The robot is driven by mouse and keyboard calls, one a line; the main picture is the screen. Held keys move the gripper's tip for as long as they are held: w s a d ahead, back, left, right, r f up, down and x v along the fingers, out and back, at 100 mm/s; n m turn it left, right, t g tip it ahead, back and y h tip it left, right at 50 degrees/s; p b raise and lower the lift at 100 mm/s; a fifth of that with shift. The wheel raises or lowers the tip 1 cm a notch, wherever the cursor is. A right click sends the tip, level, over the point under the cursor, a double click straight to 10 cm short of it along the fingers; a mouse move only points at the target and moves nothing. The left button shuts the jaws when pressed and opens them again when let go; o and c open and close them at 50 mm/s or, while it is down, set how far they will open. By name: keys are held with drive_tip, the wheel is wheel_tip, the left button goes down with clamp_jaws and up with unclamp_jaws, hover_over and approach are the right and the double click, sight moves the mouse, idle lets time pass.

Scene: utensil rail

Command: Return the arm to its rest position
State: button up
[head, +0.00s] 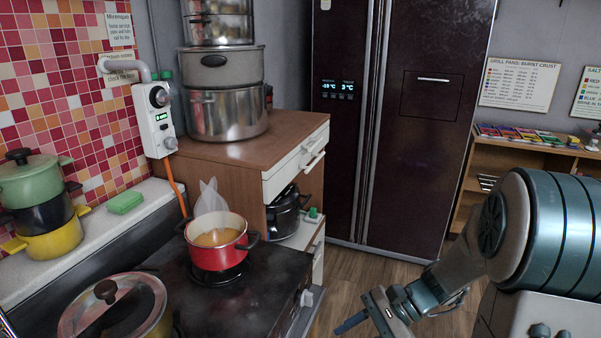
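My arm (535,228) comes in from the right edge in the head view, a large blue-grey rounded housing with a thinner link reaching down and left. My gripper (365,318) is at the bottom, right of the stove, over the wooden floor in the picture. A dark blue finger-like part points left, and a grey metal part stands beside it. The bottom edge cuts the gripper off, so I cannot tell how far apart its fingers are. I see nothing clearly held.
A red pot (217,252) and a lidded pan (118,308) stand on the black stove (235,305). A wooden cabinet (228,180) bears stacked steel pots. A dark fridge (400,130) stands behind. Low shelves (530,150) are at right. Floor (345,280) between stove and fridge looks clear.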

drive_tip(key=s+d+r+n+t+h+p, duration=0.2)
drive_tip(key=s+r+n+h, duration=0.2)
drive_tip(key=r+n+h, duration=0.1)
drive_tip(key=s+d+r+n+t+h+p, duration=0.2)
drive_tip(key=s+r+n+h+p, duration=0.1)
drive_tip(key=r, duration=0.5)
drive_tip(key=s+n+h, duration=0.1)
drive_tip(key=n+h, duration=0.1)
drive_tip(key=n, duration=0.1)
drive_tip(key=shift+d+r+n+h, duration=0.25)
drive_tip(key=shift+d+n+h, duration=0.05)
drive_tip(key=shift+d+n, duration=0.1)
